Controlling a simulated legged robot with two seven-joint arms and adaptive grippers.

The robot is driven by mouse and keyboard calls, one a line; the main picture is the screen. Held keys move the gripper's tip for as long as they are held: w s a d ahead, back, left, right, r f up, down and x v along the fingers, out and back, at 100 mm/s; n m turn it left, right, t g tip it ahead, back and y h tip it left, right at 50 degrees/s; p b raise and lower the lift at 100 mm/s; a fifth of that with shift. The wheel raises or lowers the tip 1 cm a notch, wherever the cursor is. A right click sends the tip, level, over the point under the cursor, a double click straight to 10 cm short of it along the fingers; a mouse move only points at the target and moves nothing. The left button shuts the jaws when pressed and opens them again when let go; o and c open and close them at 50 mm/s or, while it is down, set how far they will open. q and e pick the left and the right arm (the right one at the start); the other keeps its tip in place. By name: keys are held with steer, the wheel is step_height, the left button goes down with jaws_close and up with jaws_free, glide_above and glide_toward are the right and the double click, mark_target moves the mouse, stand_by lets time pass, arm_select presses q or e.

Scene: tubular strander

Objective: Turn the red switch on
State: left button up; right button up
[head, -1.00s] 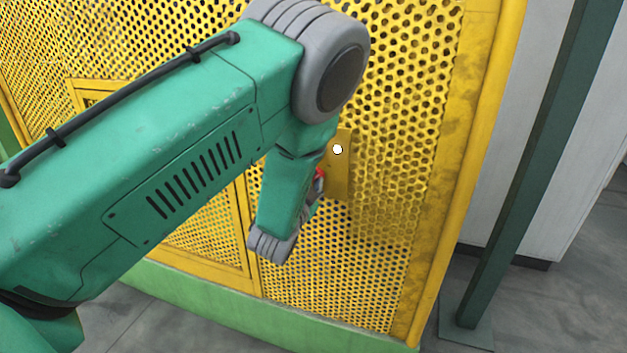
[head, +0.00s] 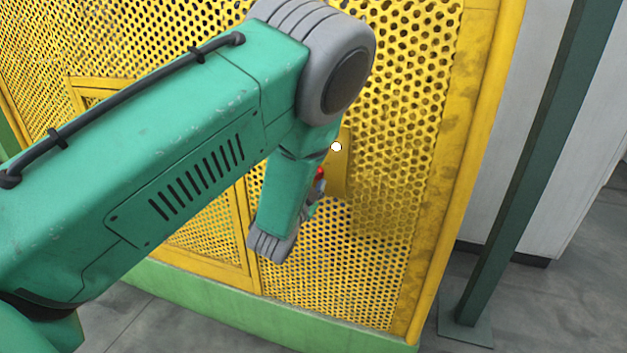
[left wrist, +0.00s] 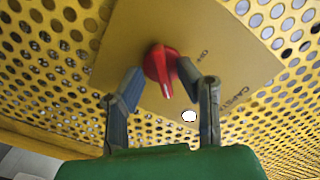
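The red switch (left wrist: 160,65) is a rotary knob on a yellow plate (left wrist: 112,62), with a white mark towards its lower end. Lettering on the plate beside it includes "ON". My left gripper (left wrist: 161,70) has one finger on each side of the knob, fingertips very close to it. I cannot tell whether both fingers press on it. In the head view, a bit of the red switch (head: 320,173) shows beside my left gripper (head: 318,190), mostly hidden by my wrist. The plate (head: 341,172) is partly covered too. My right gripper is not in view.
The plate sits on a yellow perforated guard (head: 400,130) above a green base rail (head: 215,305). A dark green post (head: 530,160) stands to the right. A small white round dot (head: 336,147) shows near the plate. Grey floor lies around.

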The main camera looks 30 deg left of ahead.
arm_select(q)
steer(key=v, duration=1.2)
steer(key=s+d+f+n+g+h, duration=0.1)
steer(key=s+f+n+g, duration=0.1)
steer(key=s+f+g, duration=0.55)
steer(key=s+d+f+n+g+h, duration=0.15)
steer(key=s+f, duration=0.25)
steer(key=f, duration=0.7)
steer(key=s+d+f+n+g, duration=0.1)
steer(key=s+f+g, duration=0.2)
steer(key=s, duration=0.5)
steer(key=s+d+f+n+g+h, duration=0.1)
steer(key=s+d+f+g, duration=0.1)
steer(key=s+g, duration=0.3)
steer(key=s+f, duration=0.1)
steer(key=s, duration=0.1)
steer(key=shift+s+d+f, duration=0.25)
steer(key=shift+s+f, duration=0.1)
steer(key=shift+s, duration=0.05)
steer(key=shift+h, duration=0.25)
